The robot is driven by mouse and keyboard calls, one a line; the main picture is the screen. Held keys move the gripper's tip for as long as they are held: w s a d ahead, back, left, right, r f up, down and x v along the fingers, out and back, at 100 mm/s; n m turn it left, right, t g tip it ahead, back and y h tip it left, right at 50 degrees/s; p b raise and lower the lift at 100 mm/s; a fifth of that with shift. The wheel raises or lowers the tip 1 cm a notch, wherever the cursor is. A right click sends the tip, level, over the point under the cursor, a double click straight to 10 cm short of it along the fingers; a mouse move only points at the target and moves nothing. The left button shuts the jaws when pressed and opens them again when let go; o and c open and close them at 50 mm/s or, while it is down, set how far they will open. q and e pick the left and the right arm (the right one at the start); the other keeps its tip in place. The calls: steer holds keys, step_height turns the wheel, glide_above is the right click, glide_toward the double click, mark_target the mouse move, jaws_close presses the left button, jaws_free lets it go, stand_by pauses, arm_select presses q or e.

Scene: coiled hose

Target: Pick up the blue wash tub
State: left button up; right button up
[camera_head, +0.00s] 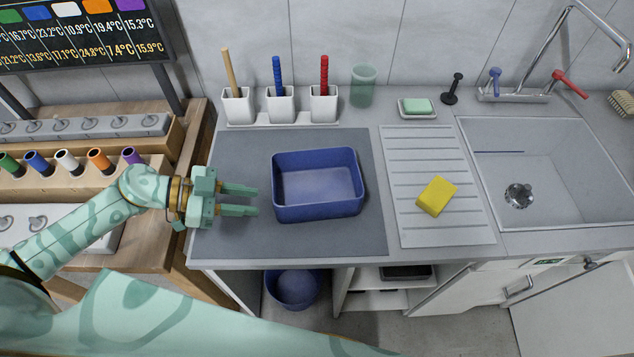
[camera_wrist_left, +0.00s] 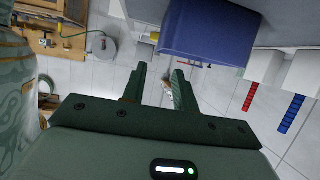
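The blue wash tub (camera_head: 318,205), a rectangular open basin, stands upright and empty on the dark grey mat (camera_head: 240,150) on the counter. My left gripper (camera_head: 258,199) is just left of the tub, its fingers pointing right towards the tub's left wall. The fingers are apart, with nothing between them, and a gap separates them from the tub. In the left wrist view, the tub (camera_wrist_left: 208,28) is at the top, beyond the open left fingers (camera_wrist_left: 158,72). My right gripper is in neither view.
White holders with brown, blue and red-handled brushes (camera_head: 281,100) stand behind the tub. A ribbed drainer (camera_head: 440,225) with a yellow sponge (camera_head: 436,196) and a sink (camera_head: 550,210) lie to the right. A round blue bucket (camera_head: 296,288) is below the counter.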

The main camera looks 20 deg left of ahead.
mark_target(297, 205)
arm_select(q)
steer(key=b+x, duration=0.1)
steer(key=x, duration=1)
steer(key=shift+w+d+f, duration=0.15)
steer(key=shift+f, duration=0.05)
jaws_close()
